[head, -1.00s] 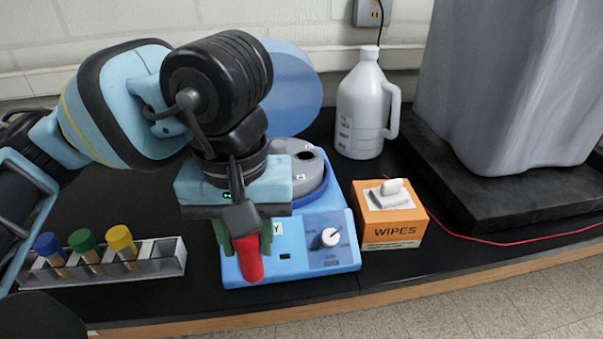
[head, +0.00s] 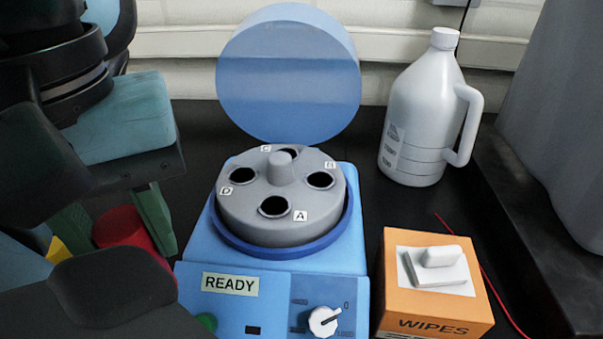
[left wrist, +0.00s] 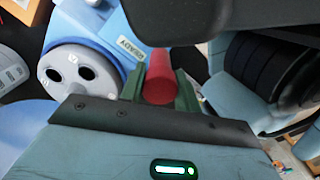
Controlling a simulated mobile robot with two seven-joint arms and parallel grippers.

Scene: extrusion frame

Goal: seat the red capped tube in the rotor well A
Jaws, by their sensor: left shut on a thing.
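The red capped tube (head: 118,226) is held between the green fingers of my left gripper (head: 112,219), left of the centrifuge in the head view. Its lower part is hidden there. In the left wrist view the red cap (left wrist: 158,82) sits between the fingers. The grey rotor (head: 240,210) has several open wells marked with letters. Well A (head: 274,207) is on the rotor's near side, and looks dark and empty. The tube is apart from the rotor. The right gripper is not seen.
The blue centrifuge (head: 205,255) has its round lid (head: 288,75) raised behind the rotor and a READY label in front. A wipes box (head: 440,295) stands at right, a white jug (head: 425,115) behind it. A yellow piece (head: 58,251) shows at lower left.

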